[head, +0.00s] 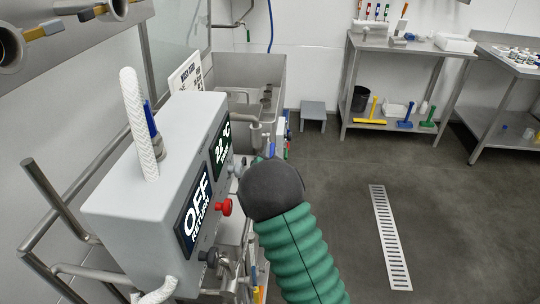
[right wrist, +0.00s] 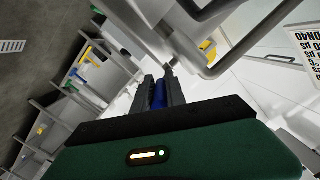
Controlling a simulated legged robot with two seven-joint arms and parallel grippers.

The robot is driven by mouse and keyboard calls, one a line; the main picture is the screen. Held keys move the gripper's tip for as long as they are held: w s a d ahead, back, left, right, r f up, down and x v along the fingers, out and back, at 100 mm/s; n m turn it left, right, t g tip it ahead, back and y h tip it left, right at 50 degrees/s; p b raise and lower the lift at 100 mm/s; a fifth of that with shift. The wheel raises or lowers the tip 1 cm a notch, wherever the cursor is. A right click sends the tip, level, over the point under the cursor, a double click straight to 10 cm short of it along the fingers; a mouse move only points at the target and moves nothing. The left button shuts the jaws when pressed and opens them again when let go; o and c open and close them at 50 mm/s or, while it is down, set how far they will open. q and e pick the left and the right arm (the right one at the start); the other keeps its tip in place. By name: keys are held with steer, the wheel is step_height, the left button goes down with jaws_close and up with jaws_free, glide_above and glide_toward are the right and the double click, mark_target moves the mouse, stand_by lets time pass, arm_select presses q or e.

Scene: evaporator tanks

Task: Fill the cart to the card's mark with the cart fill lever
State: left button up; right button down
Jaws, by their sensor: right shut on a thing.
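My right gripper (right wrist: 160,92) is shut on a blue grip (right wrist: 159,94) in the right wrist view, with one dark finger on each side. A thin metal stem shows just beyond the fingertips. I cannot tell from the picture whether the blue grip is the cart fill lever. In the head view my green right arm and dark wrist hide the fingers.
Red (head: 223,207) and black (head: 208,257) knobs stick out of the box near my arm. A steel basin (head: 272,72) stands behind. A grey step stool (head: 313,113) and steel tables (head: 400,48) are farther back. The floor around the drain grate (head: 388,235) is clear.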

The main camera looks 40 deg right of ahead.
steer(key=shift+r, duration=0.2)
steer(key=c, duration=1.6)
jaws_free()
steer(key=shift+d, duration=0.1)
steer(key=shift+c, duration=0.2)
steer(key=shift+o, duration=1.4)
steer(key=shift+w+d+f, duration=0.1)
steer(key=shift+d+f, duration=0.05)
steer(key=shift+f, duration=0.1)
steer(key=p+v, duration=0.1)
steer(key=v, duration=1.6)
steer(key=shift+f, duration=0.15)
